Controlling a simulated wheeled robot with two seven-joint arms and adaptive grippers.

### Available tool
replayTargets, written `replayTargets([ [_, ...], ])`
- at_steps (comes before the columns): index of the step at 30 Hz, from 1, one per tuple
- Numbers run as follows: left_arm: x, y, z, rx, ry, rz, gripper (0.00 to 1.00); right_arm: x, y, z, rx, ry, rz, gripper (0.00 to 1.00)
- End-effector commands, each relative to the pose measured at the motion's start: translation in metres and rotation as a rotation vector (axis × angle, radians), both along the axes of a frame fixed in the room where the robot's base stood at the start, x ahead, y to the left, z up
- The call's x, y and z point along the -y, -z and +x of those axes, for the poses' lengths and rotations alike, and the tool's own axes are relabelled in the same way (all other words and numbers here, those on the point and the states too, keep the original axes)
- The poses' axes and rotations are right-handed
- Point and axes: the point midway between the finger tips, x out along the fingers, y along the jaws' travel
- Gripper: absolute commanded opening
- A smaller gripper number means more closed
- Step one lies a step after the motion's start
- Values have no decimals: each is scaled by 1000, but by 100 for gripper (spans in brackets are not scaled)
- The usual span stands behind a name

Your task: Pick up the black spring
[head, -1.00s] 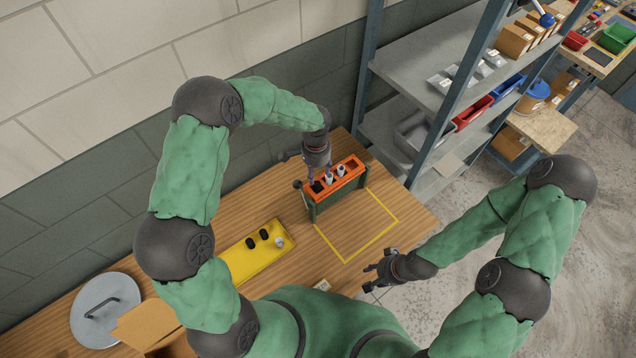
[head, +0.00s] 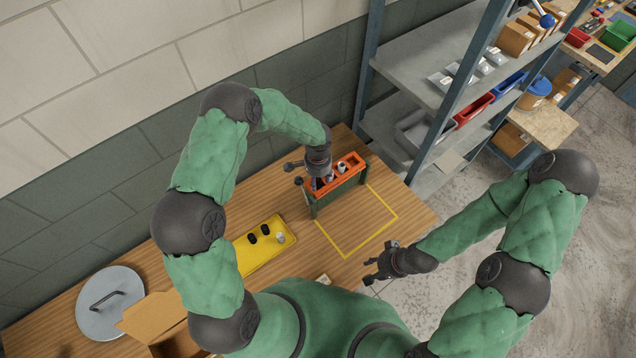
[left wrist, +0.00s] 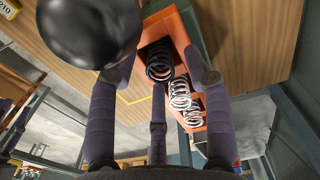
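The black spring (left wrist: 160,64) stands in the end compartment of an orange tray (left wrist: 184,32) in the left wrist view. My left gripper (left wrist: 160,76) is open, with its fingers on either side of the black spring and not visibly touching it. In the head view my left gripper (head: 318,178) is over the left end of the orange tray (head: 352,163) and hides the black spring there. White springs (left wrist: 180,96) stand in the other compartments. My right gripper (head: 384,262) appears open and empty, off the table's front right edge.
A large black ball knob (left wrist: 88,28) is close to the left finger. The tray sits on a green stand (head: 345,190). A yellow tray (head: 246,262) with black pieces lies left. A yellow-outlined square (head: 346,258) is empty. A shelf (head: 420,75) stands right.

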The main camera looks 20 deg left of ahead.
Motion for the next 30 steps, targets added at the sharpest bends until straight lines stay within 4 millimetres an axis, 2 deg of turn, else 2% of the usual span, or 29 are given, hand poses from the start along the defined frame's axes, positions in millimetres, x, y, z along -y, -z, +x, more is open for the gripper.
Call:
replayTargets([
  [1,0,0,0,0,0,0,29,0,0,0,0,0,0,40],
  [4,0,0,0,0,0,0,1,0,0,0,0,0,0,40],
  [20,0,-7,0,1,-1,0,0,0,1,0,0,0,0,40],
  [26,0,-30,1,4,0,1,0,0,4,0,0,0,0,40],
  [30,17,-51,-7,4,4,0,0,0,11,0,0,0,0,40],
])
